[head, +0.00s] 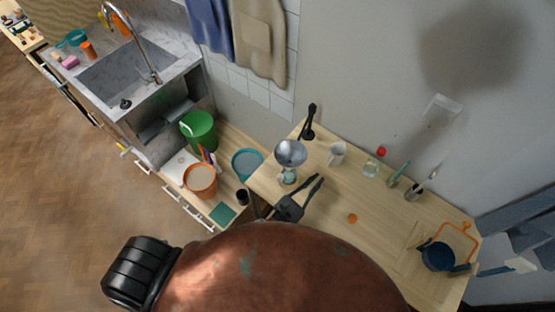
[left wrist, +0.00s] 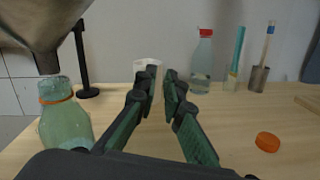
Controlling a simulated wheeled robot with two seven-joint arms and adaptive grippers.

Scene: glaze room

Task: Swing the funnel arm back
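A grey metal funnel (head: 291,152) is at the table's left end, beside a black upright post (head: 308,120). A pale green bottle (head: 289,177) stands under it. In the left wrist view the funnel (left wrist: 45,35) has its spout at the mouth of the bottle (left wrist: 65,120), which wears an orange band; whether the spout is inside cannot be told. The post (left wrist: 82,65) stands behind; the arm joining it to the funnel is mostly hidden. My left gripper (head: 316,181) is open and empty, right of the bottle and apart from it. My right gripper is not in view.
A white mug (head: 338,154) stands beyond my left gripper. A red-capped clear bottle (head: 371,169) and a grey cup (head: 413,192) stand along the wall. An orange cap (head: 352,218) lies on the bare tabletop. A blue pot (head: 438,256) is at the right end.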

